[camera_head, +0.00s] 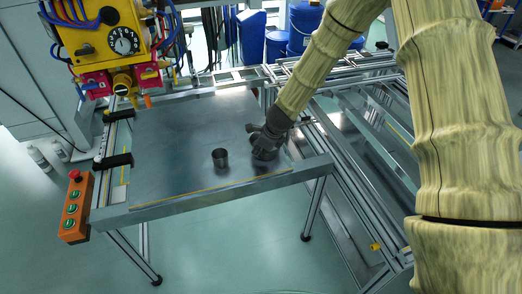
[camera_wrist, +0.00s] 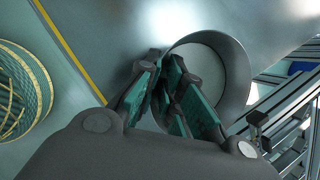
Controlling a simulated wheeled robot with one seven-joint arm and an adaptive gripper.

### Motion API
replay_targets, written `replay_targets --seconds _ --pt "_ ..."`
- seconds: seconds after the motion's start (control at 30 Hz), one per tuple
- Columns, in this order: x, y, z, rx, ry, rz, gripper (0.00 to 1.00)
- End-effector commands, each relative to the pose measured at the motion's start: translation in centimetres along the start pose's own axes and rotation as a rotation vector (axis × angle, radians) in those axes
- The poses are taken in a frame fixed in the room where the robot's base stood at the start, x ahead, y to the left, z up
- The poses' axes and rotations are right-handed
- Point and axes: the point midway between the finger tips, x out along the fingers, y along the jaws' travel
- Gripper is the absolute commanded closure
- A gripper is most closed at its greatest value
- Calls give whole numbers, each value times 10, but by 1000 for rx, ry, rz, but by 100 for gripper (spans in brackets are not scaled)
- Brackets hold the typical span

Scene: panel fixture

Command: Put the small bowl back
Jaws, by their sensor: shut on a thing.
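The small bowl (camera_wrist: 218,68) is dark grey and round, and I see into it in the wrist view. My gripper (camera_wrist: 170,68) is shut on its near-left rim, with one teal-padded finger inside and the other outside. In the head view my gripper (camera_head: 264,138) points down over the right part of the metal panel table (camera_head: 170,135). The bowl (camera_head: 264,155) shows there just under the fingers, partly hidden by them. It is at or close to the table surface; I cannot tell whether it touches.
A yellow device (camera_head: 112,42) hangs over the back left corner. An orange button box (camera_head: 75,208) sits at the left edge. Aluminium rails (camera_head: 345,160) run along the right. The table's left and middle are clear.

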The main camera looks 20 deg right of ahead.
Motion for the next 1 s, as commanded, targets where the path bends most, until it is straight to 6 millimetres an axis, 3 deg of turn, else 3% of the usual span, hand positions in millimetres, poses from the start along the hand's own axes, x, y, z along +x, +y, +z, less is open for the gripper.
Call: replay_targets --seconds 0.1,0.13,0.23,0.67,1.0 --pt "2 0 -1 0 0 0 100" --pt "2 0 -1 0 0 1 86" --pt "2 0 -1 0 0 1 69" --pt "-4 0 0 0 0 -1 69" --pt "-46 0 1 -2 0 -1 69"
